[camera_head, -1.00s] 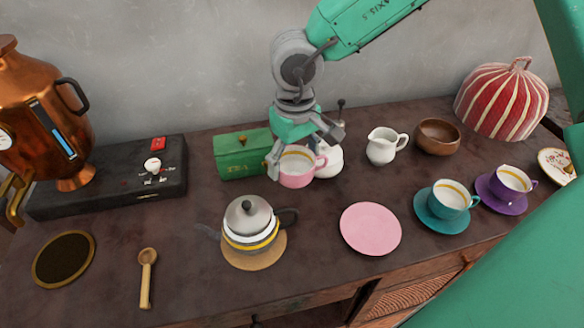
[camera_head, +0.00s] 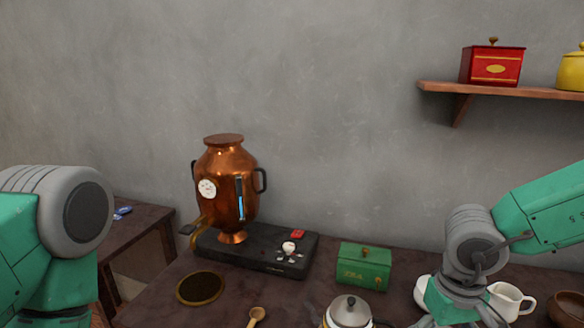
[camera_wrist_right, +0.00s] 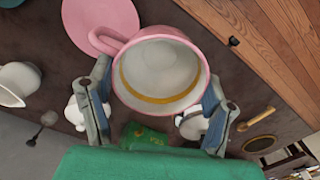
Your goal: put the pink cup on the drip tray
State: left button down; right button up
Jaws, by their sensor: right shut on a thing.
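The pink cup (camera_wrist_right: 160,75) shows in the right wrist view, its opening facing the camera and its handle to the left. My right gripper (camera_wrist_right: 157,103) is shut on it, with a finger on either side. In the head view the cup is out of frame, and only the upper part of my right gripper shows at the bottom edge. The drip tray (camera_head: 201,288), a dark round disc with a brass rim, lies in front of the copper urn (camera_head: 227,190). It also shows in the right wrist view (camera_wrist_right: 260,143). My left gripper is out of view.
The wooden spoon (camera_head: 256,316) lies right of the tray; the teapot (camera_head: 349,312) and green box (camera_head: 364,266) stand further right. The urn's black base (camera_head: 260,248) is behind the tray. The pink saucer (camera_wrist_right: 98,22) shows in the wrist view. The tray's top looks clear.

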jog(key=shift+m, duration=0.4)
jog(key=s+f, duration=0.1)
jog(key=f, duration=0.2)
jog(key=s+a+f, duration=0.1)
jog(key=shift+s+a+f, duration=0.1)
jog(key=shift+s+f, duration=0.15)
jog(key=shift+s, duration=0.05)
jog(key=shift+s+f, duration=0.15)
jog(key=shift+s, duration=0.05)
jog(key=shift+w, duration=0.1)
